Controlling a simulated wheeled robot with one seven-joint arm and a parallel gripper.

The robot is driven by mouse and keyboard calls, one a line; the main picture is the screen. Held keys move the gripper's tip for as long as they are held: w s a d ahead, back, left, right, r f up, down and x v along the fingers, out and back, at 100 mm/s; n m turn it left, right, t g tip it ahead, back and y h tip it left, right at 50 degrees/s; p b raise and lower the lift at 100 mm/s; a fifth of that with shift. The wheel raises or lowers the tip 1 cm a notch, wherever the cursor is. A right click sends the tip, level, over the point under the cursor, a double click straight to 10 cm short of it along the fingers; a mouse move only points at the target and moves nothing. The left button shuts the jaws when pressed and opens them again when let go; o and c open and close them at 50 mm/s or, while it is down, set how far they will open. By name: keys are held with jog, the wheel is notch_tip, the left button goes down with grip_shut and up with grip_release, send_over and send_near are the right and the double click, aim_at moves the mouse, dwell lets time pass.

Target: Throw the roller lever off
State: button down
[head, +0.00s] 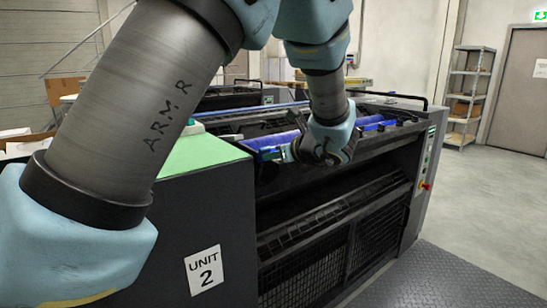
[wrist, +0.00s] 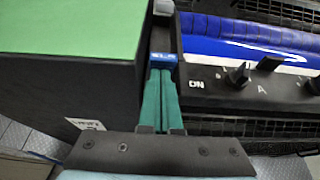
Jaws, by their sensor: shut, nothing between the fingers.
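My gripper (head: 300,151) is in front of the near end of the blue roller (head: 275,141) on the unit marked 2. In the wrist view its two green fingers (wrist: 159,75) are together with nothing between them. Their tips are by a small blue label (wrist: 163,57) whose lettering is hard to read. To their right a black strip bears the letters DN and A, with a dark knob or short lever (wrist: 240,75) between them. Another dark knob (wrist: 313,85) is at the right edge. I cannot tell for sure which part is the roller lever, or its setting.
A dark cabinet with a green top (wrist: 65,27) stands close left of the fingers. The blue roller (wrist: 245,38) lies behind the strip. A red button (head: 427,186) is on the unit's far right end. Open floor (head: 490,195) lies to the right.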

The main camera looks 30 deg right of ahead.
jog(key=shift+r, duration=0.1)
jog(key=w+r+g+p, duration=0.1)
jog(key=p, duration=0.1)
jog(key=w+r+p, duration=0.1)
jog(key=p, duration=0.2)
jog(key=shift+a+g, duration=0.2)
jog(key=shift+g, duration=0.2)
jog(key=w+p, duration=0.1)
jog(key=g+p, duration=0.1)
jog(key=p, duration=0.1)
jog(key=shift+w+a+r+h, duration=0.2)
jog(key=shift+w+r+h, duration=0.1)
jog(key=shift+w, duration=0.1)
jog(key=w+a+p, duration=0.1)
jog(key=w, duration=0.5)
jog(key=shift+w+a, duration=0.15)
jog(key=shift+w, duration=0.25)
jog(key=shift+w+a+r, duration=0.1)
jog(key=shift+w, duration=0.1)
jog(key=shift+s, duration=0.1)
